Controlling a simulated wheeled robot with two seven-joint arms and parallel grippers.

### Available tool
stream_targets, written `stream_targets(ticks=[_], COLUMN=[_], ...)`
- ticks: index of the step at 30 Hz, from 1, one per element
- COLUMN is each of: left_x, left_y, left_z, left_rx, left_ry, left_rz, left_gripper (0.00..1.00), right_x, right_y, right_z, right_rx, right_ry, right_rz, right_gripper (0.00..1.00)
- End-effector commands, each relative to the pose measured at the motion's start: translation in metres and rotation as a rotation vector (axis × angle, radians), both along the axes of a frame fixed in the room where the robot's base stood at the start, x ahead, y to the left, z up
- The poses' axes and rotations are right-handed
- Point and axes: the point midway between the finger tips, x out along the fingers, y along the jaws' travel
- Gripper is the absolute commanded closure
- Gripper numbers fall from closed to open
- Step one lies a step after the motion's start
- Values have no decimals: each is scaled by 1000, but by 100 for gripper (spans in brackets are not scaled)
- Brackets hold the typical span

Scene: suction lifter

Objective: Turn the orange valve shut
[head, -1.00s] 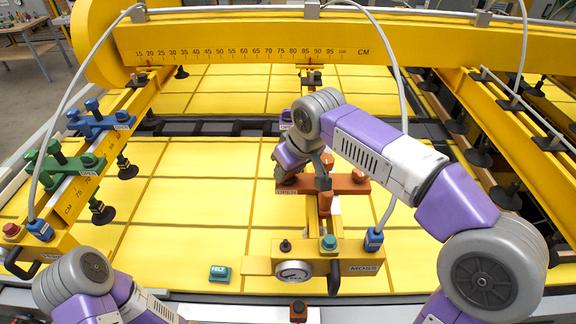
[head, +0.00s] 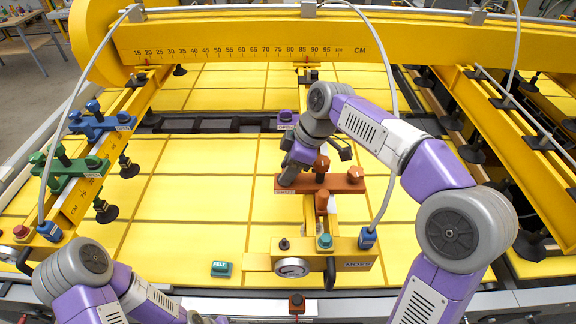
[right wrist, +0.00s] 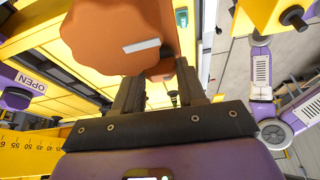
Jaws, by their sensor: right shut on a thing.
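The orange valve bar (head: 340,184) lies across a yellow beam, with orange knobs (head: 322,163) standing on its middle and right part. A large orange knob (right wrist: 110,40) with a white mark fills the upper left of that view.
Green (head: 66,168) and blue (head: 98,123) valve bars sit on the left beam. A purple part (head: 286,118) stands behind the orange bar. A gauge (head: 291,267) and a blue hose fitting (head: 367,238) are in front. The yellow sheet (head: 190,200) at left is mostly clear.

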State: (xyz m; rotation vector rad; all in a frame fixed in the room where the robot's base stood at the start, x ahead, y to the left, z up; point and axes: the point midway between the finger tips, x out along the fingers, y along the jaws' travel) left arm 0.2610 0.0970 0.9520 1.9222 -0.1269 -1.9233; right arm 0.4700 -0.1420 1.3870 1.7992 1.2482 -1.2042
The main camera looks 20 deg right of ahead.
Motion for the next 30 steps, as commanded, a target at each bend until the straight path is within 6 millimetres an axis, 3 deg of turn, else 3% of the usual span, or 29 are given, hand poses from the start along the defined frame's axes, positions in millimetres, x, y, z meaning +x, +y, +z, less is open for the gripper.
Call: stream_targets(ticks=[23,24,28,30], left_x=[0,0,0,0], left_y=[0,0,0,0], left_z=[3,3,3,2], left_rx=[0,0,0,0], left_ry=[0,0,0,0], left_rz=[0,0,0,0], left_gripper=[57,57,57,57], right_x=[2,2,2,2], right_y=[-2,-2,-1,-1], right_z=[2,2,2,1], right_rx=[-3,-3,-2,-2], right_ry=[-8,-8,-6,-5], right_rz=[94,94,94,94], right_gripper=[90,54,34,34])
